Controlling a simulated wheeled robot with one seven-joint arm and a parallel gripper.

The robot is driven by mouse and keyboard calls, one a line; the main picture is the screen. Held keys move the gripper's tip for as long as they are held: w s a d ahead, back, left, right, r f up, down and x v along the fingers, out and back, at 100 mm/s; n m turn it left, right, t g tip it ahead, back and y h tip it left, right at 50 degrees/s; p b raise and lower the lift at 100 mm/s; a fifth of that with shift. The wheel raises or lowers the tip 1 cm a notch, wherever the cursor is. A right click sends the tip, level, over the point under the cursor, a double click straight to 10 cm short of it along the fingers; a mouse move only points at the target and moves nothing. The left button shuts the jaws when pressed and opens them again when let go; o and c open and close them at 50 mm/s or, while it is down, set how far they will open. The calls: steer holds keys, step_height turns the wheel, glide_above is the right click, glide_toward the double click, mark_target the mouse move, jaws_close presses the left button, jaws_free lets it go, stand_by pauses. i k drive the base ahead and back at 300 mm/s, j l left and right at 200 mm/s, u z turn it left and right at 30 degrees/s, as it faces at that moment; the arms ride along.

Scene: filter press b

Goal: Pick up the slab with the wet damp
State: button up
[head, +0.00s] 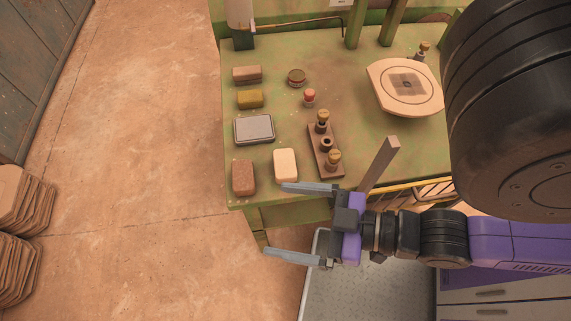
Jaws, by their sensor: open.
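Several small slabs lie along the left side of the green table (345,85). A brown slab (247,74) is at the back, then an olive-yellow slab (249,99) and a wider grey slab (254,130) with a pale rim. A reddish-brown speckled slab (243,177) and a cream slab (285,165) are near the front edge. I cannot tell from this view which one is damp. My gripper (276,219) is open and empty, its fingers pointing left. Its upper finger shows just below the cream slab; whether they touch is unclear.
A brown block with brass-topped posts (325,150) stands right of the slabs. A red-topped knob (309,97) and a round disc (297,77) are behind it. A pale plate (405,88) lies at right. Stacked plates (20,200) are at far left; the floor (130,130) between is clear.

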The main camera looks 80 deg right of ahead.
mark_target(244, 181)
steer(key=j, duration=1.25)
steer(key=k, duration=0.05)
